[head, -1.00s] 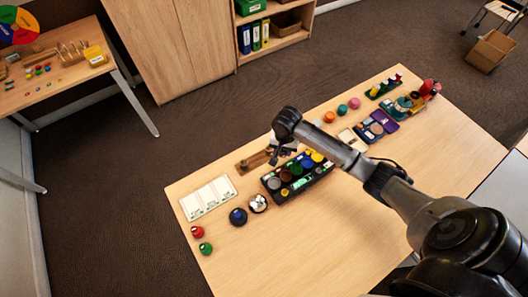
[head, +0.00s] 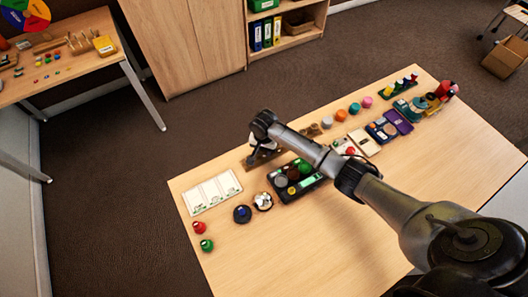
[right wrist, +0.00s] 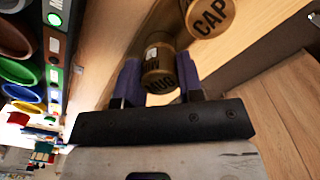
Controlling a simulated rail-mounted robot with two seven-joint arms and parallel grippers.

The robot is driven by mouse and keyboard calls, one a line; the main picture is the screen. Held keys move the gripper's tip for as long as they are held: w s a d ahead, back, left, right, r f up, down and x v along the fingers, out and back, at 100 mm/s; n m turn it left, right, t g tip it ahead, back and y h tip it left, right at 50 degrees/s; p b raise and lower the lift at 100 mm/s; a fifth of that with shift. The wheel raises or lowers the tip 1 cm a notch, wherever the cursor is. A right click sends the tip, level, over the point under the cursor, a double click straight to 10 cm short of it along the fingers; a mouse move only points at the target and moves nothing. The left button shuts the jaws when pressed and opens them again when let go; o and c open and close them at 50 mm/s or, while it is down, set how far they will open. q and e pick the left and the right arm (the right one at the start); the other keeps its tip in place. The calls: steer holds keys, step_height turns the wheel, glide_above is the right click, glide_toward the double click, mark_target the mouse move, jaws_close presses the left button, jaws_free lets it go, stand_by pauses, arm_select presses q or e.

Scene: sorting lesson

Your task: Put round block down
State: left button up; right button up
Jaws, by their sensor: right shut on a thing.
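In the right wrist view, a brass-coloured round block (right wrist: 158,56) with dark lettering, partly readable as "UG", sits between the two purple fingers of my right gripper (right wrist: 160,82). The gripper is shut on it. A similar round block marked "CAP" (right wrist: 209,17) stands just beyond, close to it. In the head view my right gripper (head: 257,153) is over the brown wooden rack (head: 268,159) at the table's far edge; the arm hides part of the rack, and the held block is too small to make out. Whether the block touches the rack I cannot tell. My left gripper is not seen.
A black tray (head: 312,182) with several coloured round pieces lies right beside the rack. A white three-panel card (head: 213,191) lies to the left. A dark blue round item (head: 242,214) and red (head: 199,227) and green (head: 206,245) pieces lie nearer. The table's front is clear.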

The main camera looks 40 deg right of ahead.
steer(key=shift+f, duration=0.7)
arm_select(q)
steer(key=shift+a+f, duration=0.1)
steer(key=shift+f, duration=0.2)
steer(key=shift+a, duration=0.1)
arm_select(e)
steer(key=shift+f, duration=0.15)
steer(key=o, duration=0.9)
